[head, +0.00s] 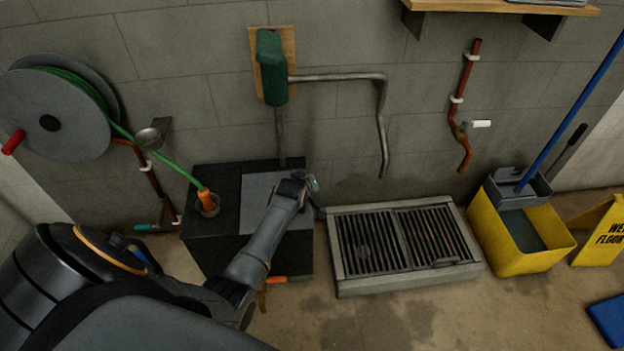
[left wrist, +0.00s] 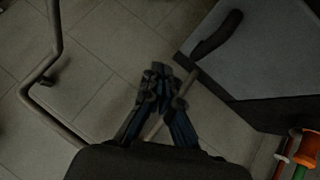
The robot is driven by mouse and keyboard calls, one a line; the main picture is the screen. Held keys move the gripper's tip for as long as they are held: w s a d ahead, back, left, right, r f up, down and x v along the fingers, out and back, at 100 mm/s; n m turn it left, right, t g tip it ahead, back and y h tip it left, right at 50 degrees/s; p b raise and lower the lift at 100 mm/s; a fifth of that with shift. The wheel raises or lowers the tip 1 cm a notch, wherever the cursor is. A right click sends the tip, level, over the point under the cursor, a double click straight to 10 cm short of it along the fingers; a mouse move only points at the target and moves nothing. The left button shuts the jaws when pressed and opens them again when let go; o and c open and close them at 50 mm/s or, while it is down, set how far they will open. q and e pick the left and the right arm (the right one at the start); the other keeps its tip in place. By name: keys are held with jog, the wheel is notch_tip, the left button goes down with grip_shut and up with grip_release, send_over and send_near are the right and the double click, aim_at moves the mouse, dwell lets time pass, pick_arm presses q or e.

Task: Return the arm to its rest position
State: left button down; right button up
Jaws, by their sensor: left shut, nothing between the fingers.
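My left arm (head: 262,240) reaches from the lower left across the front of a black box with a grey top. Its hand end lies over the right part of that box, and the fingers are hard to make out in the head view. In the left wrist view my left gripper (left wrist: 160,72) is shut and empty, with its fingertips together. A thin rod passes by the fingers; I cannot tell whether it touches them. My right gripper is not in view.
The black box (head: 205,240) stands against the wall below a green pump (head: 271,68) with a bent metal pipe (head: 340,77). An orange nozzle (head: 206,200) sits on the box. To the right are a floor grate (head: 338,265), a yellow mop bucket (head: 500,260) and a wet-floor sign (head: 603,235).

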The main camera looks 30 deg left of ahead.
pick_arm(q)
jog(key=s+d+f+m+g+h, duration=0.1)
jog(key=s+d+f+m+g, duration=0.3)
jog(key=s+f, duration=0.7)
jog(key=s+d+f+m+h, duration=0.15)
jog(key=s+d+f, duration=0.35)
jog(key=s+f, duration=0.55)
jog(key=s+d+f+m+g, duration=0.1)
jog(key=s+f, duration=0.3)
jog(key=s, duration=0.7)
jog(key=s+d+f+m+g, duration=0.2)
jog(key=s+d+f+m, duration=0.1)
jog(key=s, duration=0.8)
jog(key=s+d+f+m+g, duration=0.1)
jog(key=s+d+f+m, duration=0.1)
jog(key=s, duration=0.9)
notch_tip(320, 180, down, 3)
jog(key=shift+d+r+m+g, duration=0.15)
jog(key=shift+m+g, duration=0.15)
jog(key=shift+m, duration=0.15)
jog(key=shift+h, duration=0.25)
